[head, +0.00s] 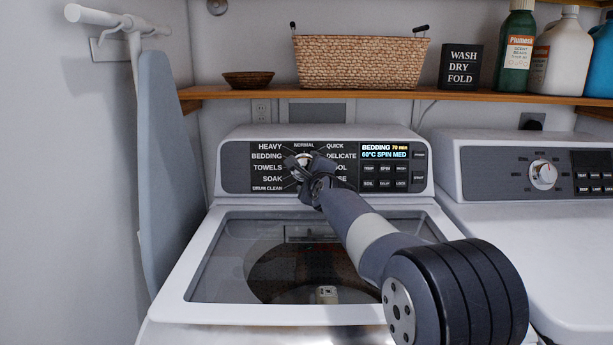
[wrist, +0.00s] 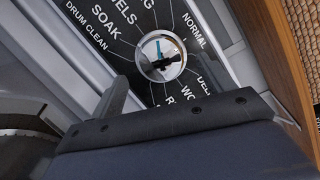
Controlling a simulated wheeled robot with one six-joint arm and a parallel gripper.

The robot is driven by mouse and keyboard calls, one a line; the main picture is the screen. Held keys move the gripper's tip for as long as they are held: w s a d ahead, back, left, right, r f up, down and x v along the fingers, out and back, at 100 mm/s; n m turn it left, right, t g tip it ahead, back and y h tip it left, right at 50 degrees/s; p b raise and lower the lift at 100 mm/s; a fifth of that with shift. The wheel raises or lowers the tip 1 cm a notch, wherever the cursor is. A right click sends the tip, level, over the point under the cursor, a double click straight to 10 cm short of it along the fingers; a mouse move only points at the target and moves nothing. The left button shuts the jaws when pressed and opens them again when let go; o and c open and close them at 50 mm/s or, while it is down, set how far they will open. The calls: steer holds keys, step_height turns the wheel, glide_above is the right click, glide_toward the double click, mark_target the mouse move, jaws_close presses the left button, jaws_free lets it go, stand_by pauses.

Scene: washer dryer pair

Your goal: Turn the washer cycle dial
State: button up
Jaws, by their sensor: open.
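The washer cycle dial shows as a round silver knob in the wrist view (wrist: 160,55). A blue pointer mark on it points toward the picture top, near the label ending in "NG". In the head view the dial is mostly hidden behind my gripper (head: 304,166), which is at the control panel right in front of it. My gripper is open, and one grey finger (wrist: 116,96) shows beside the dial in the wrist view. I cannot tell whether a finger touches the dial. The washer display (head: 385,152) reads BEDDING, 70 min, 60°C SPIN MED.
The washer (head: 200,290) has a closed glass lid below the panel. The dryer (head: 570,240) stands to the right with its own dial (head: 543,174). A wooden shelf (head: 225,97) above holds a basket (head: 358,62) and bottles. An ironing board (head: 165,165) leans at left.

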mark_target(305, 169)
steer(key=b+v, duration=0.1)
steer(key=v, duration=0.6)
stand_by(0.3)
steer(key=shift+p+x, duration=1.5)
steer(key=shift+x, duration=3.8)
steer(key=shift+s, duration=0.15)
steer(key=b+v, duration=0.4)
steer(key=v, duration=0.7)
steer(key=p+x, duration=0.4)
steer(key=x, duration=0.7)
steer(key=shift+r, duration=0.15)
steer(key=shift+w, duration=0.2)
steer(key=shift+s+m+p, duration=0.1)
steer(key=shift+m+p, duration=0.3)
steer(key=shift+m, duration=0.4)
